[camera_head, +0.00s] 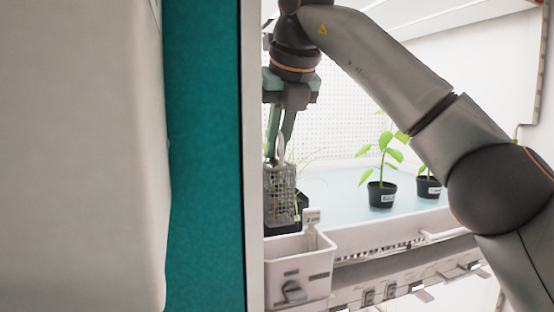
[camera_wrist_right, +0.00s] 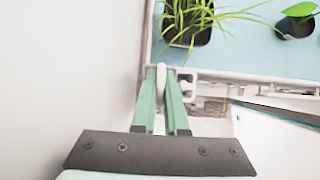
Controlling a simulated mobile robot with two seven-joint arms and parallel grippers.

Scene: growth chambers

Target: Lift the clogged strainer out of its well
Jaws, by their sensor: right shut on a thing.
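The strainer (camera_head: 280,196) is a grey mesh basket with a pale upright handle (camera_head: 280,148). It hangs roughly upright in the head view, below my right gripper (camera_head: 275,153). The green fingers are shut on the handle, which also shows between the fingertips in the right wrist view (camera_wrist_right: 161,77). The well (camera_head: 297,264) is a white box at the front of the chamber tray. The strainer's bottom appears just above and behind the well's rim; the exact gap is hard to tell. My left gripper is not in view.
A small tag (camera_head: 312,216) stands at the well's back edge. A potted seedling (camera_head: 382,195) and another pot (camera_head: 428,187) stand on the pale blue tray (camera_head: 335,190). A grassy plant (camera_wrist_right: 187,28) is close behind the strainer. A chamber wall edge (camera_head: 254,160) is close on the left.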

